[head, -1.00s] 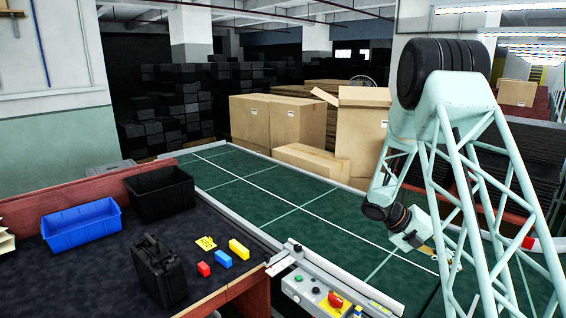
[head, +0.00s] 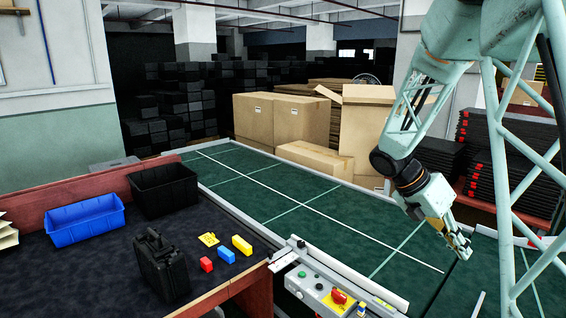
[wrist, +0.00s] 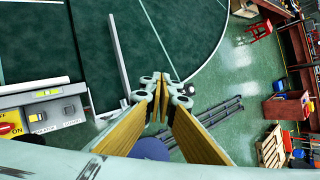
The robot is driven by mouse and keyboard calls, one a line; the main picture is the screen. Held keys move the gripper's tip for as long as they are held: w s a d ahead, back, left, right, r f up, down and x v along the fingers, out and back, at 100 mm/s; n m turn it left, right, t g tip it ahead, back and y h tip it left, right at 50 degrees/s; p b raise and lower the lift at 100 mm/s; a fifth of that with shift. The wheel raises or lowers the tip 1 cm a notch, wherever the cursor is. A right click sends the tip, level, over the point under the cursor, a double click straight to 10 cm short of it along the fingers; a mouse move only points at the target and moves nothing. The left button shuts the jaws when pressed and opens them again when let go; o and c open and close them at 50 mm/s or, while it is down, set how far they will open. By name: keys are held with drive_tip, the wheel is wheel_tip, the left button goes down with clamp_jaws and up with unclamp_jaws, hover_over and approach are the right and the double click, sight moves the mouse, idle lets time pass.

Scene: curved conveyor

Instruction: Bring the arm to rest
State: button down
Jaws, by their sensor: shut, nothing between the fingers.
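My gripper (head: 462,250) is at the right in the head view, above the green conveyor (head: 290,198). It points down and to the right and is apart from the belt. In the wrist view my gripper (wrist: 160,82) shows its wood-coloured finger pads brought together at the tips, with nothing between them. Below the tips, the wrist view shows the edge of the curved conveyor belt (wrist: 190,35) and the green floor (wrist: 240,75). My arm is bent, with its lattice links at the right of the head view.
On the dark table are a blue bin (head: 85,222), a black bin (head: 163,190), a black case (head: 160,266) and small red, blue and yellow blocks. A control panel (head: 325,290) with a red button stands by the belt. Cardboard boxes (head: 280,120) stand behind the belt.

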drive_tip(key=s+a+r+m+t+y+b, duration=0.3)
drive_tip(key=s+a+r+m+y+b, duration=0.1)
drive_tip(key=s+a+m, duration=0.7)
drive_tip(key=s+a+r+m+t+y+b, duration=0.3)
drive_tip(key=s+a+m, duration=0.9)
drive_tip(key=s+a, duration=0.5)
drive_tip(key=s+y, duration=0.1)
drive_tip(key=s, duration=0.5)
drive_tip(key=shift+s+r+b, duration=0.35)
drive_tip(key=shift+s+r, duration=0.05)
